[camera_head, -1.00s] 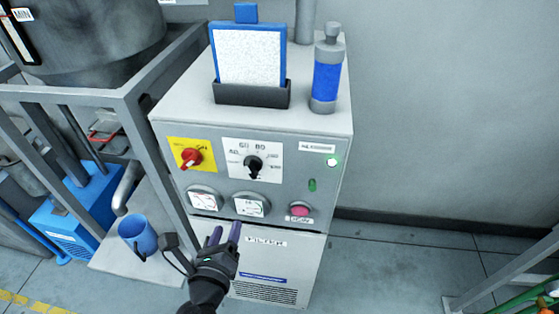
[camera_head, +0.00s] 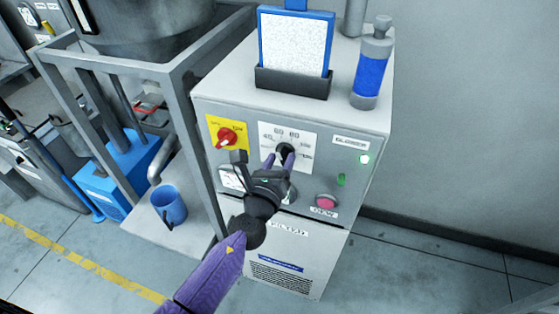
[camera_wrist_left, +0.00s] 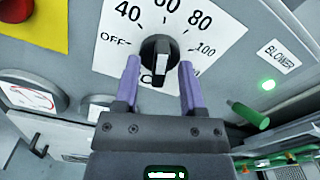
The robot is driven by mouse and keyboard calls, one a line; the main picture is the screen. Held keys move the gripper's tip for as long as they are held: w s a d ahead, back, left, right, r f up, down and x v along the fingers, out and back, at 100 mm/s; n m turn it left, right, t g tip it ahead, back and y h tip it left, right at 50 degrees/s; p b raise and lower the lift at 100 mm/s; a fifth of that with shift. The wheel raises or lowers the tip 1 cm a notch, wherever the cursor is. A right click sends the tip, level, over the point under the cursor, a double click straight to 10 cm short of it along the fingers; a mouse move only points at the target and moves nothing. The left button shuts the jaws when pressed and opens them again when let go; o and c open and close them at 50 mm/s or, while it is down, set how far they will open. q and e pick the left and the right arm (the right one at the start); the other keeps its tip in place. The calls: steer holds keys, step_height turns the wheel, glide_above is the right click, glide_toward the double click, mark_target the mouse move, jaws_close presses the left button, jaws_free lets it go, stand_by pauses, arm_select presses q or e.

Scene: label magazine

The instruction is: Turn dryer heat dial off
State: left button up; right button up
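The black heat dial (camera_head: 287,150) sits on a white scale plate (camera_head: 297,133) on the dryer's grey front panel. In the left wrist view the dial (camera_wrist_left: 158,58) shows marks OFF, 40, 60, 80 and 100 around it. Its white pointer line looks turned downward, with the lower marking partly covered. My left gripper (camera_head: 279,160) is at the panel in front of the dial. In the left wrist view its two purple fingers (camera_wrist_left: 160,85) stand apart on either side of the dial's lower part, with gaps to it. My right gripper is out of view.
A red switch (camera_head: 227,137) on a yellow plate is left of the dial. A pink button (camera_head: 326,202), a green lever (camera_wrist_left: 248,114) and a lit green lamp (camera_head: 364,159) are to the right. A blue mug (camera_head: 169,206) stands on a low shelf at left.

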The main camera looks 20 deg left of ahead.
arm_select(q)
jaws_close()
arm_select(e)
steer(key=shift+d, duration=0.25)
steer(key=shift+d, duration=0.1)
